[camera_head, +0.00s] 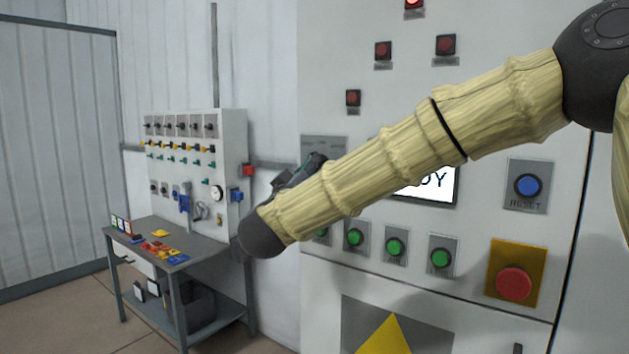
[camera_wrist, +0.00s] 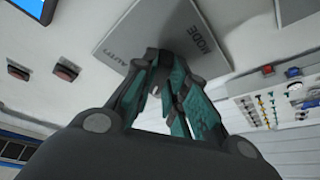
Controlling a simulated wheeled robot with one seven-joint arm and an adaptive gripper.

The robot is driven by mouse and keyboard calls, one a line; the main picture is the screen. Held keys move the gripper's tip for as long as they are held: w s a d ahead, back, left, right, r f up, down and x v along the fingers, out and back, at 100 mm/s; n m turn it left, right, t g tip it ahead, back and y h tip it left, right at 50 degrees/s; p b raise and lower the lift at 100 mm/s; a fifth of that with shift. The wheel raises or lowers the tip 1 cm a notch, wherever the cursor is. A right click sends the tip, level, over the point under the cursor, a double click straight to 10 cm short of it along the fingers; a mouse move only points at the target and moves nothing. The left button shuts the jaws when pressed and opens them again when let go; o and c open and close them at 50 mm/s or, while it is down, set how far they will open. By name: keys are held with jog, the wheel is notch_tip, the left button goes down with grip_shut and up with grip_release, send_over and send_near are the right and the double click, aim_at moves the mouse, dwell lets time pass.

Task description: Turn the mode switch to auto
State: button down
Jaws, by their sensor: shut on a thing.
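The mode switch plate (camera_wrist: 148,25) is a grey panel on the cabinet face. In the head view the grey plate (camera_head: 322,144) shows just above my gripper (camera_head: 305,170), left of my arm. In the wrist view my gripper (camera_wrist: 160,62) has its dark and teal fingers closed together at the plate, shut on the switch knob. The knob is mostly hidden between the fingertips, so its pointing direction cannot be told.
The screen (camera_head: 438,184) is partly behind my arm. Green buttons (camera_head: 395,246), a blue reset button (camera_head: 527,185) and a red emergency button (camera_head: 514,283) are on the cabinet. A workbench (camera_head: 205,257) with a switch board (camera_head: 233,150) stands at left.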

jog(key=shift+w+a+m+g+h+b, duration=0.2)
jog(key=shift+m+g+h+b, duration=1.05)
jog(key=shift+m+b, duration=1.95)
jog(key=shift+w+a+m+g+h+b, duration=0.15)
jog(key=shift+m+g+h+b, duration=1.6)
jog(key=shift+m, duration=2.45)
jog(key=shift+w+a+m+g+h+b, duration=0.1)
jog(key=shift+a+m+g+h+b, duration=0.65)
jog(key=shift+m+b, duration=2.7)
jog(key=shift+d+r+m+h, duration=0.1)
jog(key=shift+d+m+h, duration=0.25)
jog(key=shift+d+m, duration=0.15)
jog(key=c, duration=1.4)
grip_release()
jog(key=shift+c, duration=0.2)
jog(key=shift+t, duration=0.25)
jog(key=v, duration=1.2)
